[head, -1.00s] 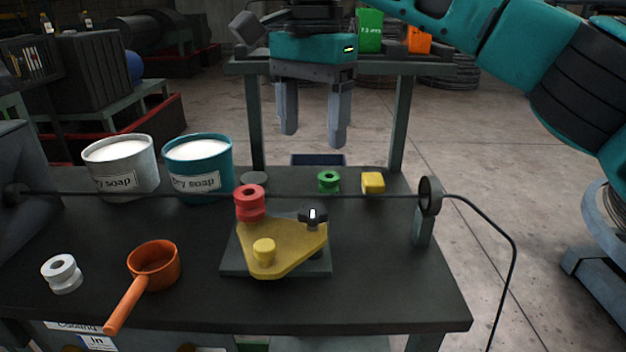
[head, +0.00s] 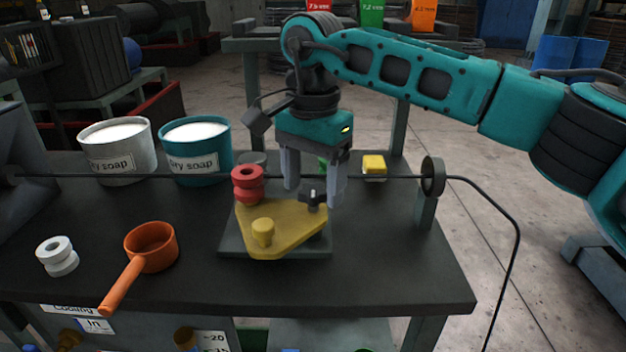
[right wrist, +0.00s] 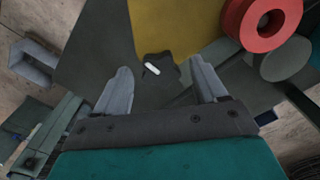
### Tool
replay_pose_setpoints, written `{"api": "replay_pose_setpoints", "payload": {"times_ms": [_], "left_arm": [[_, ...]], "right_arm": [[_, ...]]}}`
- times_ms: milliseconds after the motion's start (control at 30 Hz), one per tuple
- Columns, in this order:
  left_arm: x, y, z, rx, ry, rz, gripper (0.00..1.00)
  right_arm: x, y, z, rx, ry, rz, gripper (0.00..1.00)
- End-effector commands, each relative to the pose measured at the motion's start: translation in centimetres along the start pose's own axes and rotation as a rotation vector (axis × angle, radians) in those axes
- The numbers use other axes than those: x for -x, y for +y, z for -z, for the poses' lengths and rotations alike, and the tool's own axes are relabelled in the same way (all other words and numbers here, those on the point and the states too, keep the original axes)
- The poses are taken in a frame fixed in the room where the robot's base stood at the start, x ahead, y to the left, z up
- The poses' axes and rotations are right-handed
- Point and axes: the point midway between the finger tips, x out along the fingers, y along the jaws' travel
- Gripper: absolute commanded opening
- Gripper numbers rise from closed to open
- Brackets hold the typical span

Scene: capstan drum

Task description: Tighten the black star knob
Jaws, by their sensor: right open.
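The black star knob (head: 314,198) stands at the right back corner of the yellow triangular plate (head: 285,222) in the head view. It has a white mark on top, clear in the right wrist view (right wrist: 158,68). My right gripper (head: 312,196) is open and points down over the knob. Its fingers hang to the left and right of the knob, and no contact shows. In the right wrist view the knob lies ahead of and between the two fingertips (right wrist: 165,85). My left gripper is not in view.
A red spool (head: 247,183) stands on the plate's left back corner. A thin dark cable (head: 390,177) runs across the bench, through a ring post (head: 433,182). A yellow block (head: 374,166), two soap buckets (head: 198,157), an orange ladle (head: 150,249) and a white spool (head: 57,256) stand around.

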Motion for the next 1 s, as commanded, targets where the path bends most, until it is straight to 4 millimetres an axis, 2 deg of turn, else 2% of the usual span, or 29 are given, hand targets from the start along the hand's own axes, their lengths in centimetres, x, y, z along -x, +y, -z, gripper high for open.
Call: {"api": "replay_pose_setpoints", "payload": {"times_ms": [233,833,1000], "left_arm": [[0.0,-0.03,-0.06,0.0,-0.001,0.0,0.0],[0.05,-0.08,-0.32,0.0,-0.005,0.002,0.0],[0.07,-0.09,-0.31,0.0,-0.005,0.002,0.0]], "right_arm": [[-0.1,0.01,0.0,0.0,0.0,0.0,0.71],[-0.05,0.01,-0.01,0.0,0.0,0.0,0.15],[-0.03,0.01,-0.01,-0.008,0.0,-0.001,0.15]]}}
